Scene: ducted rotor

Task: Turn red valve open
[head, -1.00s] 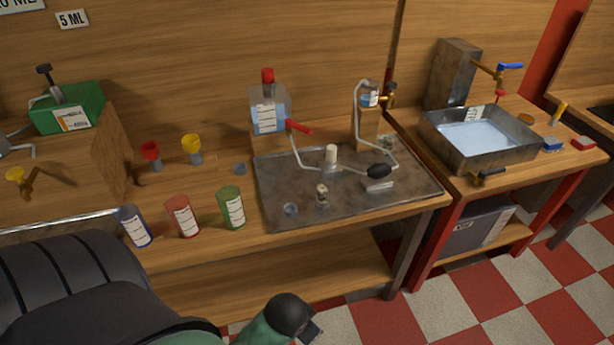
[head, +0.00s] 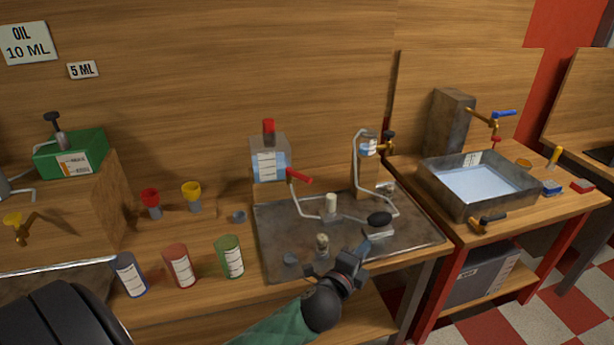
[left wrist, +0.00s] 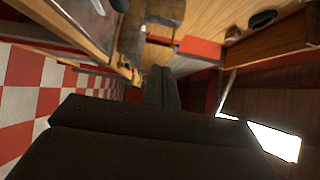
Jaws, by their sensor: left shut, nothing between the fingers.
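The red valve (head: 300,177) is a red lever handle at the lower right of the clear bottle (head: 270,158), which holds blue liquid and has a red cap. A bent metal tube runs from under the lever to the metal tray (head: 290,218). My left gripper (head: 365,248) is shut and empty near the tray's front right edge, to the right of and nearer than the valve, not touching it. Its fingers also show in the left wrist view (left wrist: 162,86). The red valve is not recognisable there. My right gripper is not in view.
A black-knobbed part (head: 379,219) lies on the tray near my left gripper. Blue, red (head: 180,266) and green (head: 230,257) cups stand left of the tray. A metal basin (head: 436,190) with water is on the right bench. Room above the tray's middle looks free.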

